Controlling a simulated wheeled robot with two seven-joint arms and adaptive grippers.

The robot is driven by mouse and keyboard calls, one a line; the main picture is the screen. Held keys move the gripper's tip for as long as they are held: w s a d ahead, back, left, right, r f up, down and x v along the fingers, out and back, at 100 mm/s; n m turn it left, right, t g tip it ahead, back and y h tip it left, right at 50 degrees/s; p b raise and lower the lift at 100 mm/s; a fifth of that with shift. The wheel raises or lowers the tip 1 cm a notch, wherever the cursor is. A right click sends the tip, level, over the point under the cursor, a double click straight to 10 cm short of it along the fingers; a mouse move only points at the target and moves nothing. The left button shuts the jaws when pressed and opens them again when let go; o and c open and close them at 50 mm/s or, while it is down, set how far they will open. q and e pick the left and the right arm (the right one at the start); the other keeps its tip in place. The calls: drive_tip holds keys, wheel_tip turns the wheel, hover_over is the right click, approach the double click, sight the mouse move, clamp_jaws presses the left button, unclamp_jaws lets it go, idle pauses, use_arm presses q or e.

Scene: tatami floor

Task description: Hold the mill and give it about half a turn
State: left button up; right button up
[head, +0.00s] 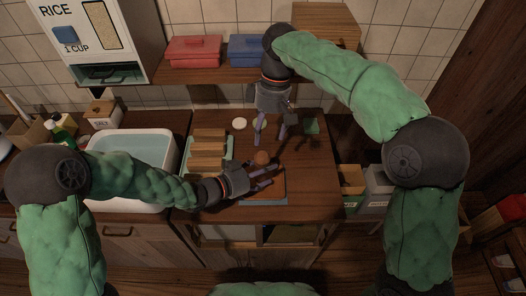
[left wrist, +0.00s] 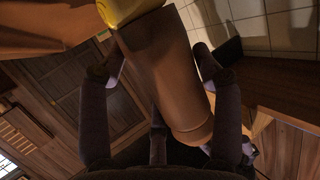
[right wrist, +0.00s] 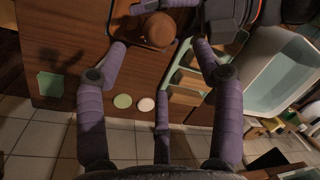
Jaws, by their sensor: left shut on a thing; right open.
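The mill (head: 261,158) is a brown wooden piece standing at the middle of the counter; only its rounded top shows in the head view. In the left wrist view its long brown body (left wrist: 165,75) runs between my fingers, with a yellow piece at the upper end. My left gripper (head: 268,178) is shut around the body, below the top. In the right wrist view I see the mill's round knob (right wrist: 157,28) from above. My right gripper (head: 270,131) is open, pointing down behind the mill, its fingertips (right wrist: 160,48) apart and not touching the knob.
A pale green tray (head: 228,151) with several wooden blocks lies left of the mill, beside the water-filled basin (head: 98,176). A white disc (head: 239,123) and a green square (head: 312,127) lie at the back. A shelf with red and blue boxes (head: 194,52) overhangs. The counter's right part is clear.

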sight(263, 153)
drive_tip(key=x, duration=0.8)
drive_tip(key=c, duration=1.2)
